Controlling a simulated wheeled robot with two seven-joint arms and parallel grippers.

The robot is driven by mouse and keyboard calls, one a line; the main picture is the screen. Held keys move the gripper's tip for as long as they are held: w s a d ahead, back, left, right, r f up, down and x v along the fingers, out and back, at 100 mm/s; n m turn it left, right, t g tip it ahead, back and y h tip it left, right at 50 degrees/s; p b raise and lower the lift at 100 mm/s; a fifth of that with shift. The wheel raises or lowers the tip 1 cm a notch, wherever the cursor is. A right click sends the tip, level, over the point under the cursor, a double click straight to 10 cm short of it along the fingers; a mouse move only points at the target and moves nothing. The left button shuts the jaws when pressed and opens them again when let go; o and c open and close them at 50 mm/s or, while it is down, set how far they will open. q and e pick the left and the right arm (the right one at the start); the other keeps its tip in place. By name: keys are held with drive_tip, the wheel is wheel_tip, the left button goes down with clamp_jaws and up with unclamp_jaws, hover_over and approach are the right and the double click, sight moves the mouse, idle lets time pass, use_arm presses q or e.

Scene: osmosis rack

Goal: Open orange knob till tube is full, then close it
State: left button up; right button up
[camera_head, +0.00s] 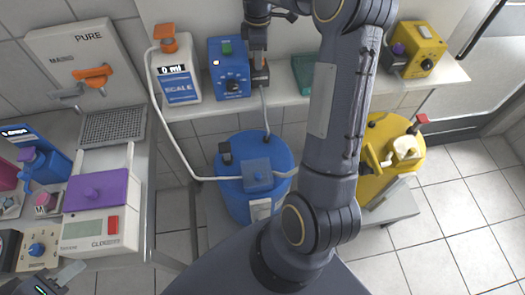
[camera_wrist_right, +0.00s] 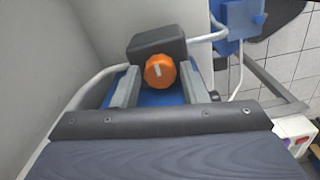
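An orange knob (camera_wrist_right: 160,72) with a pale mark shows in the right wrist view, in front of a dark block. The two fingers of my right gripper (camera_wrist_right: 161,84) stand apart on either side of it, with small gaps visible. In the head view my right gripper (camera_head: 259,76) points down beside a blue box, and hides this knob. An orange lever (camera_head: 94,76) sits on the wall panel. My left gripper (camera_head: 45,286) is partly cut off at the lower left.
A blue box (camera_head: 229,68) with a dial and a yellow box (camera_head: 416,50) stand on the white shelf (camera_head: 290,92). A blue drum (camera_head: 234,205) and a yellow drum (camera_head: 385,140) stand below. A bench with a purple-lidded device (camera_head: 97,190) fills the left. Floor is clear at right.

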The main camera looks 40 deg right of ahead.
drive_tip(key=n, duration=0.3)
drive_tip(key=n+b, duration=0.1)
drive_tip(key=n, duration=0.4)
drive_tip(key=shift+f, duration=0.1)
wheel_tip(320, 180, up, 8)
drive_tip(key=shift+s+a+r+b, duration=0.1)
drive_tip(key=shift+b, duration=0.35)
drive_tip(key=s+a+f+m+t+y+b, duration=0.1)
drive_tip(key=s+a+f+m+t+b, duration=0.1)
drive_tip(key=s+a+f+m+b, duration=0.3)
drive_tip(key=s+a+f+m+t+y+b, duration=0.1)
drive_tip(key=s+a+f+m+b, duration=0.4)
drive_tip(key=s+a+m, duration=0.7)
drive_tip(key=s+a+f+t, duration=0.1)
drive_tip(key=s+f, duration=0.1)
drive_tip(key=s, duration=0.5)
drive_tip(key=shift+s+a+t+y, duration=0.15)
drive_tip(key=shift+s+t+y, duration=0.2)
drive_tip(key=shift+t+y, duration=0.05)
